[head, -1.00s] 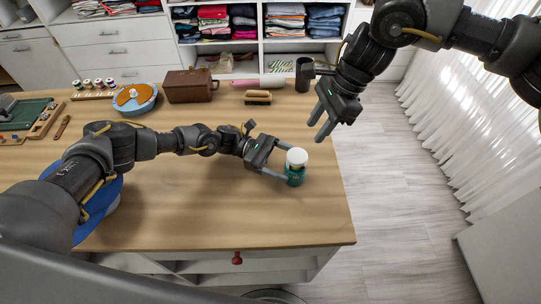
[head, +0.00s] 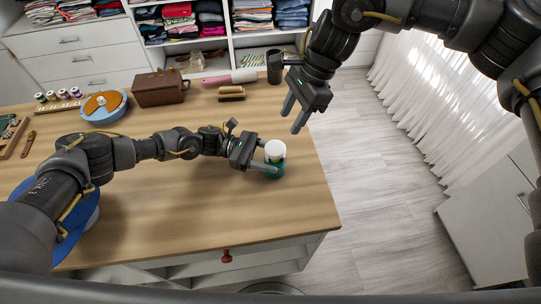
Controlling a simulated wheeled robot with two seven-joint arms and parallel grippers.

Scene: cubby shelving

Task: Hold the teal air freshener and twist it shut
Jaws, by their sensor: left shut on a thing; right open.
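The teal air freshener (head: 275,171) stands upright on the wooden table near its right edge, with a white cap (head: 275,150) on top. My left gripper (head: 270,166) comes in from the left and is shut on its teal body, below the cap. The far finger is partly hidden behind the air freshener. My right gripper (head: 293,117) is open and empty, above and behind the air freshener, near the table's right edge, with its fingers pointing down.
On the table (head: 180,215) at the back are a brown case (head: 160,88), a brush (head: 231,94), a dark cup (head: 274,67) and a blue round container (head: 103,107). A blue round thing (head: 72,222) lies under my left arm. The table's front middle is clear.

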